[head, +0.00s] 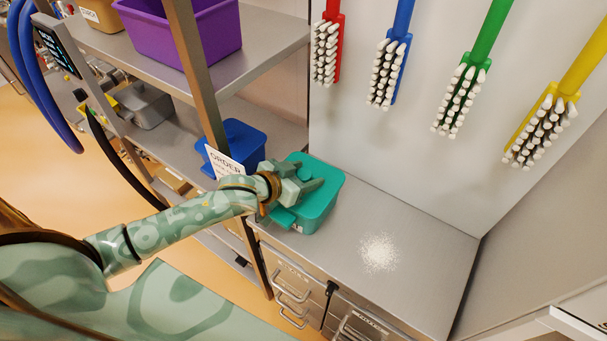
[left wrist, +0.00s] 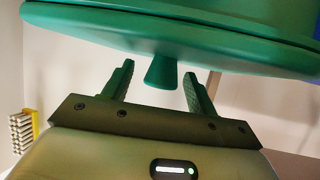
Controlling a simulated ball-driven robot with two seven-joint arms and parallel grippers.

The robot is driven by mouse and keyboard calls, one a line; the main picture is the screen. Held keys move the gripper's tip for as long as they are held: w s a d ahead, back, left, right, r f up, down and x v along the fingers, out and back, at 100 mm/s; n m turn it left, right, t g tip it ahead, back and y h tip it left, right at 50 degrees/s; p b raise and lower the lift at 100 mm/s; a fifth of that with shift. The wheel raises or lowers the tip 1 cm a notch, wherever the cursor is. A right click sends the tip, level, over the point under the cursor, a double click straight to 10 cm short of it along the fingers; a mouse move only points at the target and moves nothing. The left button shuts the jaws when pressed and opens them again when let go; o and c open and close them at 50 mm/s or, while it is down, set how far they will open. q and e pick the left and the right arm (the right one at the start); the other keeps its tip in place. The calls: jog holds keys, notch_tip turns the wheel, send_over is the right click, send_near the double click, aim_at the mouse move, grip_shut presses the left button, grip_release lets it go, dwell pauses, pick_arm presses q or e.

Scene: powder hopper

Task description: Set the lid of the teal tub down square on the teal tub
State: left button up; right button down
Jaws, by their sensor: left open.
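The teal tub (head: 318,212) stands on the steel counter near its left end. Its teal lid (head: 326,168) is on top of the tub; my gripper covers part of it, and I cannot tell whether it sits fully square. My left gripper (head: 311,187) is over the lid with its fingers apart. In the left wrist view the underside-up picture shows the green lid (left wrist: 200,35) across the top, and its tapered knob (left wrist: 161,73) lies between the two open fingers (left wrist: 158,82), with a gap on each side. My right gripper is not in view.
White powder (head: 378,252) is spilled on the counter (head: 425,230) to the right. Red, blue, green and yellow brushes (head: 455,100) hang on the wall behind. A shelf rack on the left holds a blue bin (head: 243,140) and a purple bin (head: 190,40); its post (head: 195,75) is near my arm.

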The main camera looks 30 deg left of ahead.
pick_arm(q)
jog(key=shift+r, duration=0.35)
notch_tip(320, 180, up, 3)
jog(key=shift+s+d+r+p, duration=0.1)
jog(key=shift+s+p, duration=0.05)
jog(key=shift+p, duration=0.5)
jog(key=s+d+r+p, duration=0.2)
jog(key=s+d+r, duration=0.4)
jog(key=s+r, duration=0.3)
jog(key=s, duration=0.3)
jog(key=shift+s+p, duration=0.15)
jog(key=shift+p, duration=0.15)
